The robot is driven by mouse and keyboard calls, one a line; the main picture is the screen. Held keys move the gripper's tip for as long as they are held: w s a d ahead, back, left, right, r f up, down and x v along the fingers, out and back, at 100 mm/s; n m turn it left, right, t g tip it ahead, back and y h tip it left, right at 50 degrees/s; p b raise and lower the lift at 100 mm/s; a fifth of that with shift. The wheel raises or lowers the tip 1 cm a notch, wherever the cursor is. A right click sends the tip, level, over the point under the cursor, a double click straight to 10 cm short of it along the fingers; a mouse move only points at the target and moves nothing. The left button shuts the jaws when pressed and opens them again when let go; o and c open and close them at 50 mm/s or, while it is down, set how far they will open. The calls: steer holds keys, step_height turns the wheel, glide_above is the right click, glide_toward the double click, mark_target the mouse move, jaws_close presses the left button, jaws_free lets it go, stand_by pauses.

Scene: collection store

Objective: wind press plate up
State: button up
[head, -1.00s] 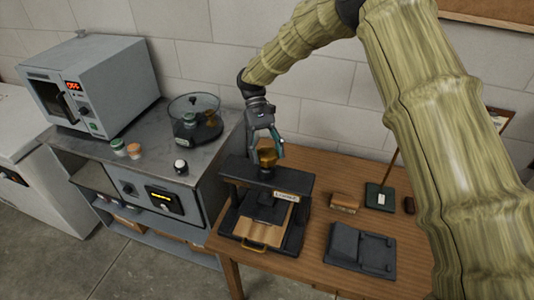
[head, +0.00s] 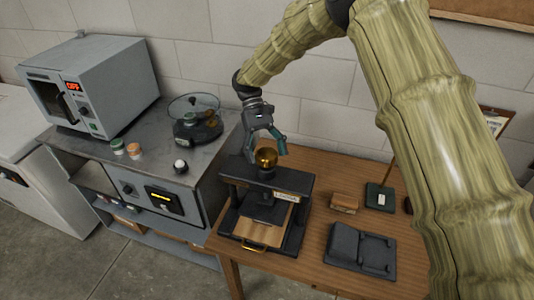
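The press is a black frame (head: 232,168) on the wooden table, with a brass knob (head: 266,157) on top of its crossbar. Its dark plate (head: 266,207) hangs under the crossbar, above a wooden board (head: 262,232) with a brass handle at the front. Whether the plate touches the board I cannot tell. My gripper (head: 266,147) points down just over the knob, with its fingers apart at the knob's upper part. Whether the fingertips touch the knob is too small to tell.
A metal bench (head: 150,155) with an oven (head: 92,85) and a lidded round device (head: 197,125) stands left. A wall is close behind.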

steer(key=shift+r, duration=0.1)
steer(key=v, duration=1.2)
steer(key=shift+d, duration=0.1)
